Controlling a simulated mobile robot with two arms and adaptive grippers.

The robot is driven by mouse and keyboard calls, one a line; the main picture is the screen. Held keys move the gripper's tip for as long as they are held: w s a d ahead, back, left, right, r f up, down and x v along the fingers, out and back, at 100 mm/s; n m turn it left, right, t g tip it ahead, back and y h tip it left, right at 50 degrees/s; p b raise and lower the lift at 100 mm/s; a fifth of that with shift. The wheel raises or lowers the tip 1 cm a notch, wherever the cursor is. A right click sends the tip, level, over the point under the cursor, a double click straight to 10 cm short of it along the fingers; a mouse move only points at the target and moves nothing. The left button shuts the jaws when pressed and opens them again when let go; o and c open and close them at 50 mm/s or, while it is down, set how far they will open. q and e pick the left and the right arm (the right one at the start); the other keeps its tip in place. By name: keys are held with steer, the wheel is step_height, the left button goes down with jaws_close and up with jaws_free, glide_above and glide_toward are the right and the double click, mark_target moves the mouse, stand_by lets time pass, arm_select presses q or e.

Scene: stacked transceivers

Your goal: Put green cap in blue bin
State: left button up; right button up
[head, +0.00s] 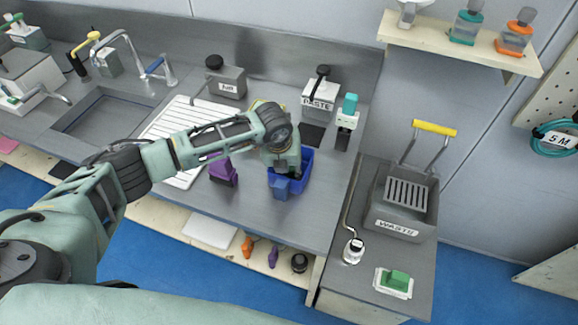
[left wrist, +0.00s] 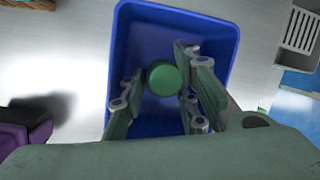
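The green cap (left wrist: 164,78) is round and sits between the fingers of my left gripper (left wrist: 160,85) in the left wrist view, with the fingers close on both sides of it. My left gripper is shut on the cap and points down over the blue bin (left wrist: 220,22), whose inside surrounds the cap in that view. In the head view my left gripper (head: 283,170) hangs over the blue bin (head: 306,172) and hides much of it. The cap is hidden there. My right gripper is not in view.
A purple holder (head: 223,172) stands left of the bin, and a white drainboard (head: 168,122) and sink (head: 100,118) lie farther left. A dispenser labelled PASTE (head: 320,95) stands behind. At right are a WASTE basket (head: 402,210) and a green block on a white base (head: 396,281).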

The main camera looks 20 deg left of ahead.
arm_select(q)
steer(key=shift+r, duration=0.1)
steer(key=shift+r, duration=0.15)
steer(key=b+v, duration=0.2)
steer(key=v, duration=0.9)
steer(key=shift+r, duration=0.4)
steer(key=shift+s, duration=0.15)
